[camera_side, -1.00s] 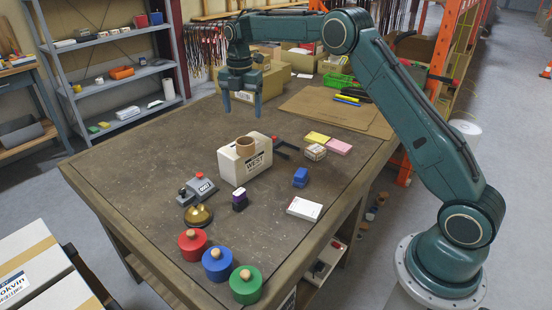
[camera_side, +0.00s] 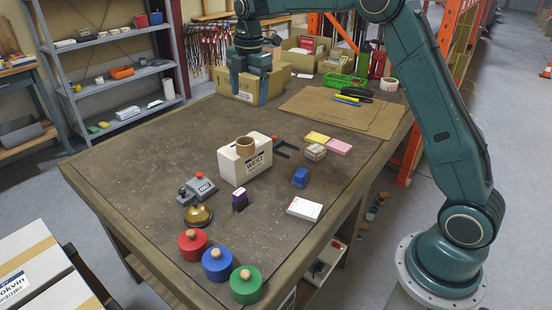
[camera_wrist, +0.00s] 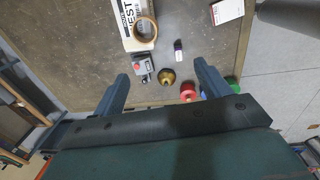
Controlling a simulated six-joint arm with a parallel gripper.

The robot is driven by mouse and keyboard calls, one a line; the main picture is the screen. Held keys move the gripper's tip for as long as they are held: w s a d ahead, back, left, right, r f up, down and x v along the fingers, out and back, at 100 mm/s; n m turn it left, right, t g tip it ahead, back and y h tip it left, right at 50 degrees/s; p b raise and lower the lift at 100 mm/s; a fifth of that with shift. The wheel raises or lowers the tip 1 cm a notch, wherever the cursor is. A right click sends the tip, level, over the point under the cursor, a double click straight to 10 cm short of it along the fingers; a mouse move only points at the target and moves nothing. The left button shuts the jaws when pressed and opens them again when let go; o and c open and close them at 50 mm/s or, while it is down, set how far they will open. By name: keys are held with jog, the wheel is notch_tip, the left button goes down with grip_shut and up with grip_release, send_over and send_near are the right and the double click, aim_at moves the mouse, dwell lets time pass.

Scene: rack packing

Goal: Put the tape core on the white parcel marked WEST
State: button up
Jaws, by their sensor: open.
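The white parcel marked WEST (camera_side: 236,170) stands on the workbench in the side view. The brown tape core (camera_side: 246,147) sits on top of the parcel, its open ring facing up. In the wrist view the tape core (camera_wrist: 144,30) lies over the parcel's top near the WEST lettering, and part of the parcel (camera_wrist: 127,12) is cut off by the frame's upper edge. My gripper (camera_side: 249,99) is open and empty, above the bench behind the parcel and apart from the tape core. Its two fingers (camera_wrist: 162,72) are spread wide in the wrist view.
Red, blue and green knobbed weights (camera_side: 217,264) line the front edge. Cardboard sheets (camera_side: 342,110) lie at back right. The bench's left side is bare.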

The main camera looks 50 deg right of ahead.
jog(key=s+a+r+m+t, duration=0.1)
jog(key=s+a+r+m, duration=0.3)
jog(key=s, duration=0.6)
jog(key=s+a+r+m+t, duration=0.1)
jog(key=s+r+m+t, duration=0.1)
jog(key=s+r+m, duration=0.5)
jog(key=s+a+f+m+t, duration=0.1)
jog(key=s+f+m, duration=0.2)
jog(key=s, duration=0.6)
jog(key=s+a+f+m, duration=0.1)
jog(key=s+f+m, duration=0.3)
jog(key=s, duration=0.6)
jog(key=shift+s+a+f+t, duration=0.15)
jog(key=shift+s+f+t, duration=0.05)
jog(key=shift+f+t, duration=0.25)
